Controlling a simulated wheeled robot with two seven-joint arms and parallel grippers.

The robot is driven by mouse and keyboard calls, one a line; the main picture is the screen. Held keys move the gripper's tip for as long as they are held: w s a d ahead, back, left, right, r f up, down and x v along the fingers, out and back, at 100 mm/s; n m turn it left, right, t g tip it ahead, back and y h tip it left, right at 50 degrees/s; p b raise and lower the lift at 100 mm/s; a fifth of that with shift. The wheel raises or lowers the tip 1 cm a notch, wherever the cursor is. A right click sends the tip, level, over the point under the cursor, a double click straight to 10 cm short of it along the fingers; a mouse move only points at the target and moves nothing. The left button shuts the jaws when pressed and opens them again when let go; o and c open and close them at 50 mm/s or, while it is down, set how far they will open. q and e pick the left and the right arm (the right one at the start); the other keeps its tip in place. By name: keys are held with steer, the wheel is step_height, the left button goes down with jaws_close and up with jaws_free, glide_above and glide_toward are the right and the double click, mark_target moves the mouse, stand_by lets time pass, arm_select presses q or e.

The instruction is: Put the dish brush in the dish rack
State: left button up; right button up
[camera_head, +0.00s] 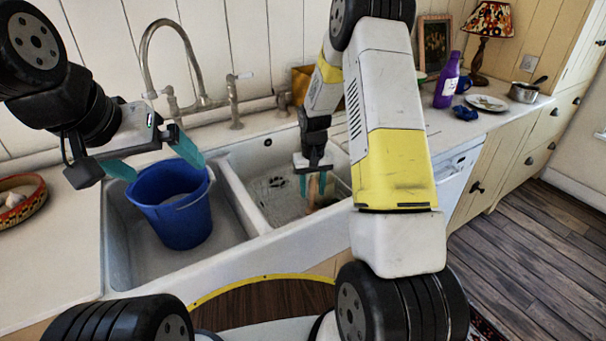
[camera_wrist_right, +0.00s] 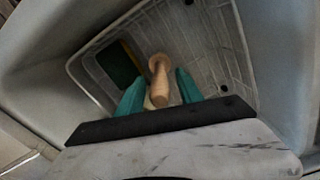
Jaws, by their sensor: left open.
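The dish brush's pale wooden handle (camera_wrist_right: 159,82) points up from the right sink basin. In the head view it (camera_head: 312,192) shows partly under my right gripper (camera_head: 314,182). In the right wrist view my right gripper's teal fingers (camera_wrist_right: 160,92) stand on either side of the handle, with a narrow gap beside it, so it looks open. The brush head is hidden or unclear. My left gripper (camera_head: 157,160) is open and empty above the blue bucket. No dish rack can be clearly made out; a pale gridded surface (camera_wrist_right: 205,45) lies under the brush in the wrist view.
A blue bucket (camera_head: 180,215) stands in the left basin. A green and yellow sponge (camera_wrist_right: 120,63) lies beside the brush. A tall tap (camera_head: 150,55) rises behind the sink. A purple bottle (camera_head: 448,80), plate (camera_head: 486,103), pan (camera_head: 523,93) and lamp (camera_head: 488,25) stand at right.

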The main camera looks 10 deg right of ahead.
step_height(320, 180, up, 12)
steer(key=shift+r, duration=0.25)
steer(key=s+a+r+t+y, duration=0.2)
steer(key=s+r+t, duration=0.2)
steer(key=s+r, duration=1.35)
steer(key=s+r+t, duration=0.1)
steer(key=s+t, duration=0.1)
steer(key=s, duration=0.7)
steer(key=shift+a+r, duration=0.35)
steer(key=shift+a, duration=0.1)
